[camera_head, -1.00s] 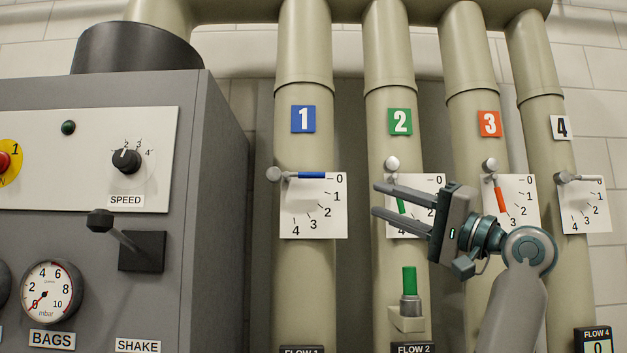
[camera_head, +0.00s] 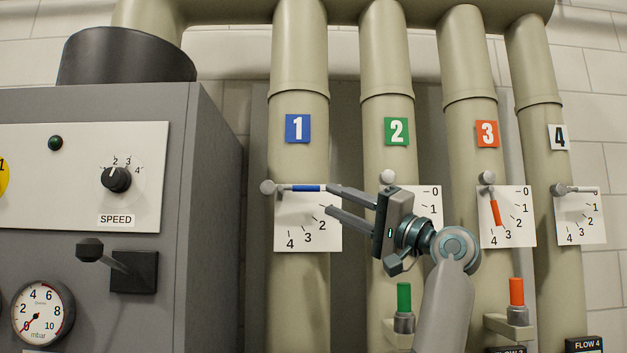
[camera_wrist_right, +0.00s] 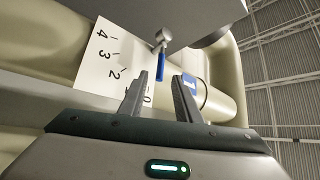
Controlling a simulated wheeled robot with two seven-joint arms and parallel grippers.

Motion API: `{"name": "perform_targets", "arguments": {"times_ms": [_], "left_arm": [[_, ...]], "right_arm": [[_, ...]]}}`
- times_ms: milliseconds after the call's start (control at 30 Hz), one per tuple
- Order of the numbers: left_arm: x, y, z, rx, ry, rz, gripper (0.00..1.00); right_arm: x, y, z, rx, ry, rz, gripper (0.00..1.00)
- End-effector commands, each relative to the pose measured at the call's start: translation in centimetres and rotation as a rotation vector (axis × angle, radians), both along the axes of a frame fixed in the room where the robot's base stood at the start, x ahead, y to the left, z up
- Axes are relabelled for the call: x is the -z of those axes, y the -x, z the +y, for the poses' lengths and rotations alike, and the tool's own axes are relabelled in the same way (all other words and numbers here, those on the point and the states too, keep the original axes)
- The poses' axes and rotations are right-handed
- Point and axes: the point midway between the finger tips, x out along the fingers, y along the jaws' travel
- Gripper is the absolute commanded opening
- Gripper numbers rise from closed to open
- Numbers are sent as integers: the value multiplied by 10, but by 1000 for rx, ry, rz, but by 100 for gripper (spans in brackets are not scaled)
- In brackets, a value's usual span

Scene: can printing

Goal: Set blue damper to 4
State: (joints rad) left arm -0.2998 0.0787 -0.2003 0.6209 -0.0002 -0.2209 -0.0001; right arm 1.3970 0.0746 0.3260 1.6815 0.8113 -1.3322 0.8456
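The blue damper lever (camera_head: 307,188) sits on the pipe under the blue label 1 (camera_head: 298,128). It points right, level, toward the 0 at the top of its white scale plate (camera_head: 290,222), whose 2, 3 and 4 show. My right gripper (camera_head: 331,198) is open, its two fingers at the right end of the lever, one near lever height and one lower. My left gripper is not in view.
The green damper at 2 is partly behind my right gripper. The grey machine cabinet (camera_head: 215,190) stands left.

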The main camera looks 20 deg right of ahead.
Motion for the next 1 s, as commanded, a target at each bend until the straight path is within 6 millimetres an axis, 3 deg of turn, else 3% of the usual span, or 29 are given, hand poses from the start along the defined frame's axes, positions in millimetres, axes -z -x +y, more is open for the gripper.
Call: {"name": "perform_targets", "arguments": {"times_ms": [100,400,867,900,1000], "left_arm": [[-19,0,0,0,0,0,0],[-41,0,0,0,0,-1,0],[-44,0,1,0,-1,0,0],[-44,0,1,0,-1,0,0],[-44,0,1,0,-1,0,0]], "right_arm": [[-14,-17,13,-4,-1,2,30],[-27,-47,32,-1,0,1,30],[-28,-55,37,0,1,-1,30],[-28,-55,37,0,1,-1,28],[-28,-55,37,0,1,-1,4]]}}
